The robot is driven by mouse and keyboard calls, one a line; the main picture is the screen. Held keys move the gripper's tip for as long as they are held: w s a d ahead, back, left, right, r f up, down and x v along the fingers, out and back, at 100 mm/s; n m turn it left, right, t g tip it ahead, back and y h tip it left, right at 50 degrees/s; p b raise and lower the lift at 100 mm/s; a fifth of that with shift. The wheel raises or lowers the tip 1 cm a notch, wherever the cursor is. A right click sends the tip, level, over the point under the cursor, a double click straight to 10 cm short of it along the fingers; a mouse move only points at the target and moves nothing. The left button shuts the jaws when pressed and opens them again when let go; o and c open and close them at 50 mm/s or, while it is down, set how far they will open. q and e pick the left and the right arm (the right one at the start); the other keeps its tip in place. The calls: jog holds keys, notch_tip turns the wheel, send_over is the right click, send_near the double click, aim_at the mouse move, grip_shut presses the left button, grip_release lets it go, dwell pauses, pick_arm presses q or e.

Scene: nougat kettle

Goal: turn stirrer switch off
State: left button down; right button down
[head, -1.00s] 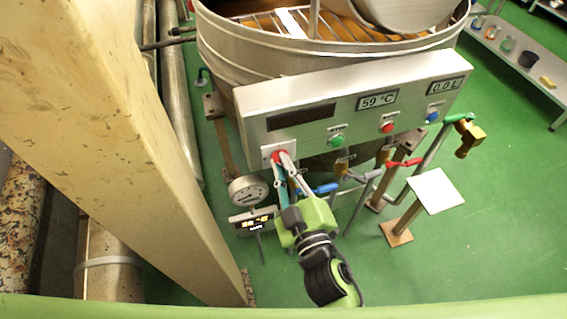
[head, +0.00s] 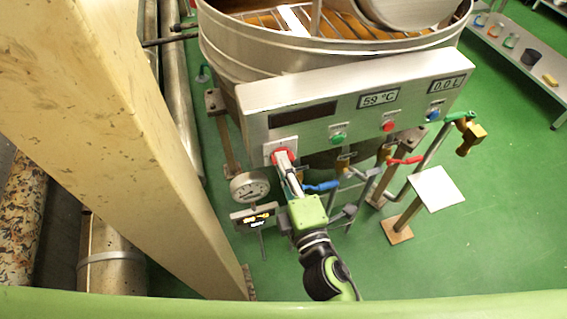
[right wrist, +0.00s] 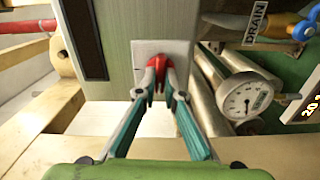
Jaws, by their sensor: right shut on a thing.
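The stirrer switch (head: 282,156) is a red knob on a pale square plate at the lower left of the kettle's control panel (head: 350,108). My right gripper (head: 286,164) reaches up to it from below and is shut on the red knob. In the right wrist view the two fingertips of my right gripper (right wrist: 160,88) close on the red switch (right wrist: 157,66) from both sides. The fingers cover part of the knob, and its exact setting is hard to read. My left gripper is in no view.
Green, red and blue buttons sit on the panel to the right. A round gauge (head: 249,186) and a small display (head: 254,217) are close left of my right gripper. Blue (head: 322,187) and red (head: 405,160) valve handles are to its right. A beige column (head: 110,130) stands at left.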

jog(key=shift+r+n, duration=0.1)
jog(key=shift+n, duration=0.4)
jog(key=c, duration=2.1)
grip_release()
jog(key=shift+w, duration=0.1)
jog(key=shift+c, duration=0.2)
